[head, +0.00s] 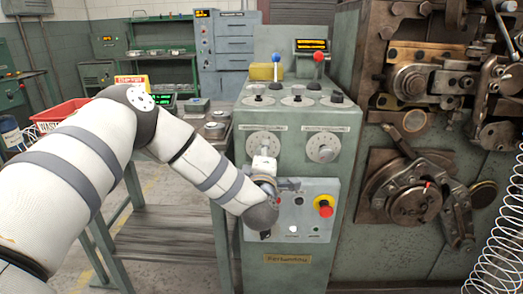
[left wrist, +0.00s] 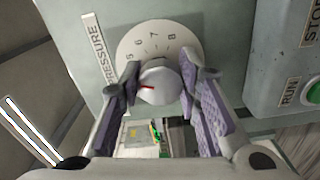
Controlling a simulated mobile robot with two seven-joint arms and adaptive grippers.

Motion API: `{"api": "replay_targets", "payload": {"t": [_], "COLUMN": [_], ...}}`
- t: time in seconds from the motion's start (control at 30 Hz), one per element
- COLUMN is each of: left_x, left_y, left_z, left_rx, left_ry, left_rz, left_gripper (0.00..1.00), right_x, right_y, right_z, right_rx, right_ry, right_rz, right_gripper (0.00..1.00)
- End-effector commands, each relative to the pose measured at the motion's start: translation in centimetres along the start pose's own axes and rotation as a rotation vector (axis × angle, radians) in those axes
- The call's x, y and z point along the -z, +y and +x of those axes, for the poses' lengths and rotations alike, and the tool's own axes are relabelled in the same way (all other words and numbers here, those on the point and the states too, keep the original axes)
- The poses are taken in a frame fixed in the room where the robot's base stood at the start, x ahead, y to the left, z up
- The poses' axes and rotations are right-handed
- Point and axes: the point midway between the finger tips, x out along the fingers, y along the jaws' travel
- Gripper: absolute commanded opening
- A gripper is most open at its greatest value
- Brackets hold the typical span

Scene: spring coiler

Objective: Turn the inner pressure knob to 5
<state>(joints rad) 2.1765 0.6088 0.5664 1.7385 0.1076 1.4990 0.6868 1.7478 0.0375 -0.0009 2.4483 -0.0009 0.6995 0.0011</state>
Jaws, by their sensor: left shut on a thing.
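A white round knob (left wrist: 160,88) with a red pointer line sits on a pale numbered dial (left wrist: 128,45) on the green cabinet. The red line points toward the left finger in the left wrist view, and the number there is covered. My left gripper (left wrist: 160,76) is shut around the knob, one finger on each side. In the head view, the same dial (head: 264,142) is the cabinet's left one, with my left gripper (head: 264,168) at its lower edge. My right gripper is not in view.
A second dial (head: 323,147) is to the right. Below is a control panel with a red emergency button (head: 324,206). A green button (left wrist: 314,92) shows at the right of the wrist view. The coiler machine (head: 430,150) stands right; a bench (head: 150,150) stands left.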

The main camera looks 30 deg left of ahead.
Motion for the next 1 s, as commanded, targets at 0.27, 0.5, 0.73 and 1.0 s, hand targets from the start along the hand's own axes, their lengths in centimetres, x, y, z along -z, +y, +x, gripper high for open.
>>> {"api": "replay_targets", "payload": {"t": [0.27, 0.5, 0.73, 1.0], "left_x": [0.06, 0.02, 0.02, 0.02], "left_y": [0.32, 0.13, 0.03, 0.02], "left_z": [0.04, 0.03, 0.03, 0.03], "left_rx": [-0.006, -0.003, -0.002, -0.002], "left_ry": [0.002, 0.001, 0.001, 0.001], "left_rz": [0.123, 0.167, 0.173, 0.172], "left_gripper": [0.03, 0.03, 0.03, 0.46], "right_x": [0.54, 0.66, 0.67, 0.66], "right_y": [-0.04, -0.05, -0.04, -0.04], "right_z": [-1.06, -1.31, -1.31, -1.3], "right_rx": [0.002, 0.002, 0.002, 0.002], "right_ry": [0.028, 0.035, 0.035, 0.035], "right_rz": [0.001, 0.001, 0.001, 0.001], "right_gripper": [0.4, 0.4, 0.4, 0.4]}}
